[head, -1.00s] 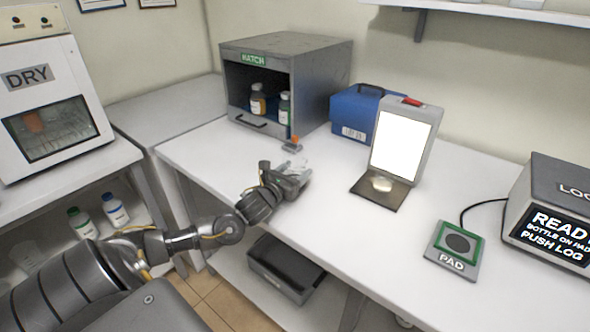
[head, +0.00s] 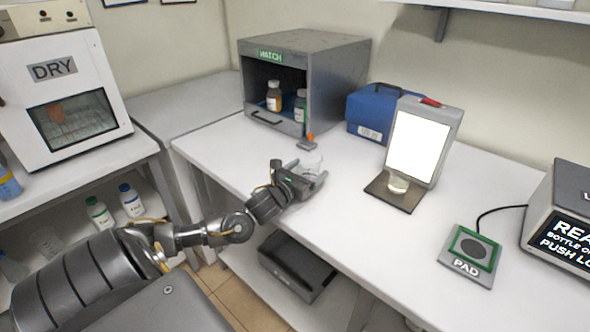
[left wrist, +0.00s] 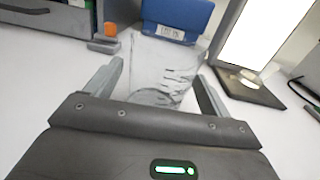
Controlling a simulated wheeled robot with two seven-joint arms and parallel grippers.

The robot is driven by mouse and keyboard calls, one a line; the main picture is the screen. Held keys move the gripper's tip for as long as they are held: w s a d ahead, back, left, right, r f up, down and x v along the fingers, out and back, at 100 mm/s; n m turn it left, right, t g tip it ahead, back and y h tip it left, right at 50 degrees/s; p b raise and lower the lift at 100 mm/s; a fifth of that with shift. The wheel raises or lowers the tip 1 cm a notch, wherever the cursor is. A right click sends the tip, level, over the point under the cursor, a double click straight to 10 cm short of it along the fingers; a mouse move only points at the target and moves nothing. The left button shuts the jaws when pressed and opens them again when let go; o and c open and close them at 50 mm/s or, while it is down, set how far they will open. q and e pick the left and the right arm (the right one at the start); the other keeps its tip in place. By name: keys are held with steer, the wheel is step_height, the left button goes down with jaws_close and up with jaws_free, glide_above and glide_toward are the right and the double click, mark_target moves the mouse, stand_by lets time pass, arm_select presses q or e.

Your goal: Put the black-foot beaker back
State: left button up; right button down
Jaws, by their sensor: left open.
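A clear glass beaker (left wrist: 160,72) with dark graduation marks stands on the white bench, between the fingers of my left gripper (left wrist: 158,88) in the left wrist view. The gripper is open, with a finger on either side of the glass; I cannot tell whether either touches it. The colour of the beaker's foot does not show. In the head view the beaker (head: 312,161) is a faint clear shape at the fingertips of my left gripper (head: 315,174), near the bench's front edge. My right gripper is not in view.
Behind the beaker are a small orange-topped grey block (head: 307,143), the HATCH cabinet (head: 340,85) with bottles and a blue box (head: 366,112). To the right stand a lit panel (head: 418,145) on a dark base and a PAD plate (head: 468,255). Bench between is clear.

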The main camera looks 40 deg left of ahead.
arm_select(q)
steer(key=s, duration=0.3)
steer(key=s+b, duration=0.1)
steer(key=s, duration=0.2)
steer(key=s+d, duration=0.1)
steer(key=s, duration=0.2)
steer(key=shift+s, duration=0.85)
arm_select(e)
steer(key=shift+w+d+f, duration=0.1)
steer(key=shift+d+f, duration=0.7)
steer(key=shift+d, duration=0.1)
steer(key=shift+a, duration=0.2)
